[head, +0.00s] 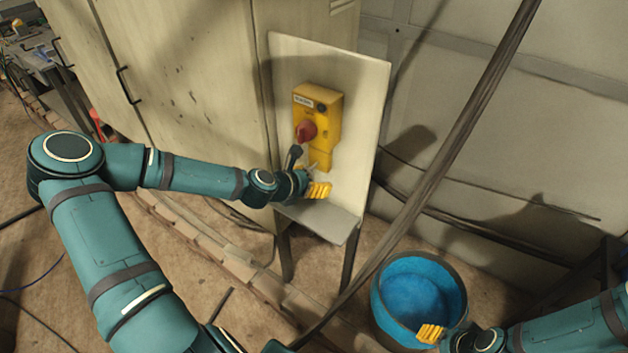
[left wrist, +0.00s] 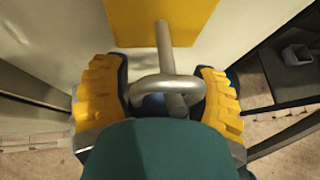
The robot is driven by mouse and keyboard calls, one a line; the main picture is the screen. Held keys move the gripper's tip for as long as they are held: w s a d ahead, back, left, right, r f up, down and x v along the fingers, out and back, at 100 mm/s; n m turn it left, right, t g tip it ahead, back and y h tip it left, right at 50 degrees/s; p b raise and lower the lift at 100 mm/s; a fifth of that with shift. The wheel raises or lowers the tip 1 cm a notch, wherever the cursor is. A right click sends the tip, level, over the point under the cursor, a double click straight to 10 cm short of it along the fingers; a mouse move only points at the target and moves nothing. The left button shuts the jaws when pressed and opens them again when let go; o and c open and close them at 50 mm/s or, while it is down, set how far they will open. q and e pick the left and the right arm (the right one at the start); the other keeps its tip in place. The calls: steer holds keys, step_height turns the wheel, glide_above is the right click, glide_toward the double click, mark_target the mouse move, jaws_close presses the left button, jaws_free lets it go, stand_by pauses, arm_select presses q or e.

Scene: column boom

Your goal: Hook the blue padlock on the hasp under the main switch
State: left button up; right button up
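The main switch is a yellow box (head: 317,115) with a red knob (head: 306,131) on a pale upright panel. A yellow plate (head: 320,160) sits below it and also fills the top of the left wrist view (left wrist: 200,14). A grey hasp bar (left wrist: 164,45) reaches from that plate toward my left gripper (head: 319,190). Its ribbed yellow fingers stand on both sides of a grey shackle (left wrist: 150,84). The shackle crosses the bar; I cannot tell for certain whether it loops around it. A little dark blue padlock body (left wrist: 150,103) shows between the fingers; the rest is hidden. My right gripper (head: 432,333) is low at the right.
A blue bucket (head: 385,305) stands on the floor behind my right gripper. A dark slanted pole (head: 440,165) crosses in front of the wall. A large pale cabinet (head: 190,90) stands to the left.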

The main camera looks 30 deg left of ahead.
arm_select(q)
steer(key=shift+o, duration=1)
steer(key=shift+f, duration=0.15)
steer(key=shift+s, duration=0.15)
steer(key=v, duration=1.2)
